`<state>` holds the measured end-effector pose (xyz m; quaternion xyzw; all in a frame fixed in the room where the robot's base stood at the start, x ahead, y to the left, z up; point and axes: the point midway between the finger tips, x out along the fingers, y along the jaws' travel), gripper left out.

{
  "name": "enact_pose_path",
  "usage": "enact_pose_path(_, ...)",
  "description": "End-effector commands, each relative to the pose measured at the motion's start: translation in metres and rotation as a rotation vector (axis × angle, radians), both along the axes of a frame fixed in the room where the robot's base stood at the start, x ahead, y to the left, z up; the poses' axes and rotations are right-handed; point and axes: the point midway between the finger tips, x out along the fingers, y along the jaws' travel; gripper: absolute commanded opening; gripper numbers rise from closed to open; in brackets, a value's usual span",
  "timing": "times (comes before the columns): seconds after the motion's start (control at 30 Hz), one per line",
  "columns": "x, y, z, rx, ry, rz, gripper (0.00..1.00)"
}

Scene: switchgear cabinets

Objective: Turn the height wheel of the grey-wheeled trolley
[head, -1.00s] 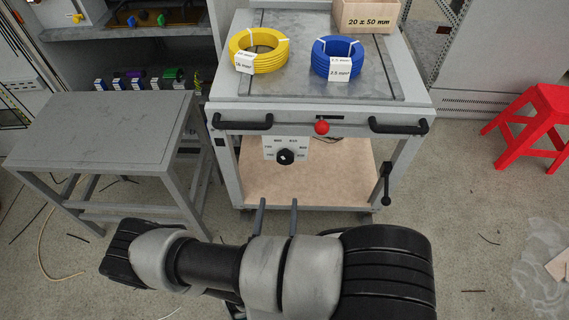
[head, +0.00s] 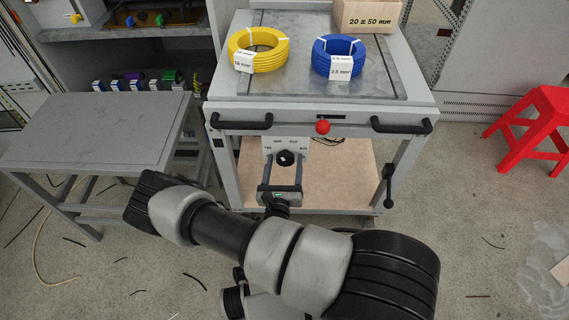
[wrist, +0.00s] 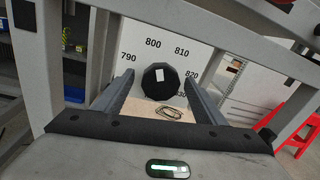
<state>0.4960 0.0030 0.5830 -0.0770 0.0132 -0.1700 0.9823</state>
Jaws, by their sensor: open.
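The grey trolley (head: 225,165) stands ahead. Its height wheel is a black faceted knob (head: 285,158) on a white dial plate (head: 300,146) below the trolley's front edge. In the wrist view the knob (wrist: 165,82) has a white mark near its top, and dial numbers such as 800 and 810 show around it. My gripper (head: 284,164) is open, facing the plate. In the wrist view, its fingers (wrist: 159,84) appear to the left and right of the knob. A gap shows at the left; contact at the right and the exact depth cannot be told.
The trolley top carries a yellow cable coil (head: 258,50), a blue coil (head: 338,57) and a box (head: 367,17). A red ball handle (head: 323,127), black handles and a side crank (head: 389,186) are nearby. A grey table (head: 95,130) stands left, a red stool (head: 535,125) right.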

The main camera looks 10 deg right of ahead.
Motion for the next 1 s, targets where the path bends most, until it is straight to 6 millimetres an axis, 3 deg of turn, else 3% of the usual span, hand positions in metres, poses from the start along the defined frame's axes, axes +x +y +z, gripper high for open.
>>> enact_pose_path(0.27, 0.0017, -0.0008, 0.0002, 0.000, 0.000, 0.000, 0.65)
enact_pose_path(0.53, 0.0014, -0.0007, 0.0000, 0.000, 0.000, 0.000, 0.24)
enact_pose_path(1.0, 0.0011, -0.0009, -0.0003, -0.127, 0.035, 0.001, 0.24)
